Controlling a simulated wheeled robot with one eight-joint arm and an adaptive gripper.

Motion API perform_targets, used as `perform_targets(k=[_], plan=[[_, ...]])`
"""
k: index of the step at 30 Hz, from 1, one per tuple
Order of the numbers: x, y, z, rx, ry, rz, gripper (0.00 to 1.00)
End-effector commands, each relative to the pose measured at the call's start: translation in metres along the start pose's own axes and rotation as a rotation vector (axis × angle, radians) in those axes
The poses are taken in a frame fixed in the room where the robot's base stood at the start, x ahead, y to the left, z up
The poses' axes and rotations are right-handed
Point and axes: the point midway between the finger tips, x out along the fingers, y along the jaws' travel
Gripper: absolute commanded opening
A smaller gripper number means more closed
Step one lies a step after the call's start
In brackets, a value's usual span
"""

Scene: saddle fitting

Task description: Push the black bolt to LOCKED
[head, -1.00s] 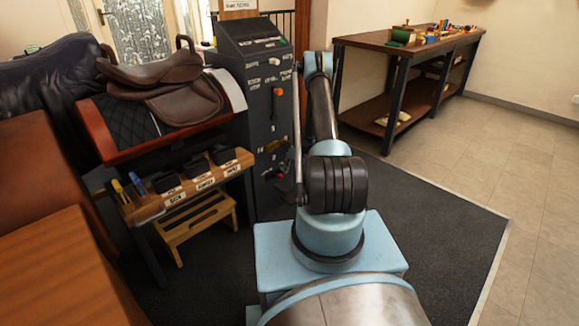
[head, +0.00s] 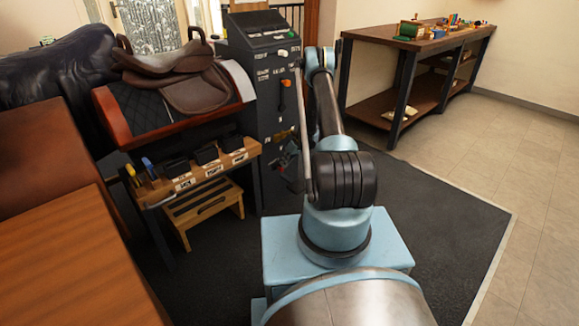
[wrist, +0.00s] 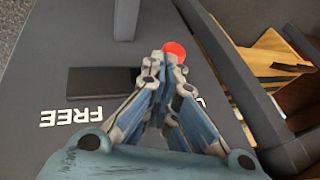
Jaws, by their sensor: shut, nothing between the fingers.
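In the wrist view a flat black block (wrist: 103,84), which looks like the bolt, lies on a dark grey panel (wrist: 60,55) beside white letters reading FREE (wrist: 77,117). My gripper (wrist: 163,62) is shut and empty. Its fingertips are just right of the block's right end; whether they touch it I cannot tell. A round red spot (wrist: 175,49) shows right at the fingertips, partly covered by them. A second white label (wrist: 201,101) is mostly hidden behind the fingers. In the head view the bolt and my fingertips cannot be made out.
A dark control cabinet (head: 262,75) with an orange lever (head: 283,82) stands left of my arm. A saddle on a stand (head: 118,120) and a tool rack (head: 205,170) are further left. A workbench (head: 400,48) stands at the back right. Floor at right is clear.

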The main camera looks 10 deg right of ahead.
Motion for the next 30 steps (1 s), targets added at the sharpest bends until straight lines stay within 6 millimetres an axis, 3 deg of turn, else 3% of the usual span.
perform_targets(k=[11, 17, 30], plan=[[0.000, 0.000, -0.002, 0.001, 0.001, 0.001, 0.00], [-0.013, 0.003, 0.000, 0.003, 0.000, 0.001, 0.00], [-0.052, 0.054, 0.053, 0.005, 0.001, 0.002, 0.00]])
